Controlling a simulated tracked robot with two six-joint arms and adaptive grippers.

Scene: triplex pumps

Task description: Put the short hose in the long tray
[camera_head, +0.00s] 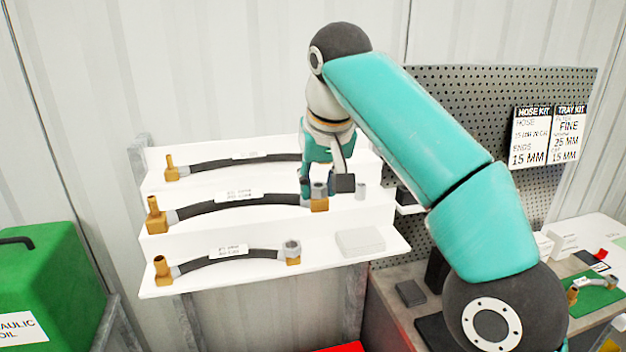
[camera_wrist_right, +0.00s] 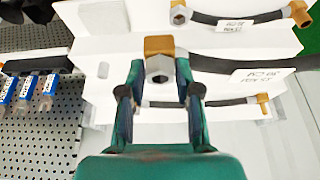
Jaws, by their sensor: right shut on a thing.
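Three black hoses with brass and grey end fittings lie on a white stepped rack (camera_head: 160,290): a top hose (camera_head: 215,164), a middle hose (camera_head: 205,207) and a bottom hose (camera_head: 215,259). I cannot tell from the labels which is the short hose. My right gripper (camera_head: 318,185) is shut on the right end fitting of the middle hose. In the right wrist view its fingers (camera_wrist_right: 160,85) sit either side of that fitting (camera_wrist_right: 159,58). The middle hose appears to be still at its step. The top hose's right end is hidden behind the gripper. I cannot make out the long tray. My left gripper is out of view.
A pale block (camera_head: 360,242) lies on the bottom step. A pegboard (camera_head: 460,110) and bench stand right, with a green mat (camera_head: 597,297) on the bench. A green oil container (camera_head: 45,285) stands left.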

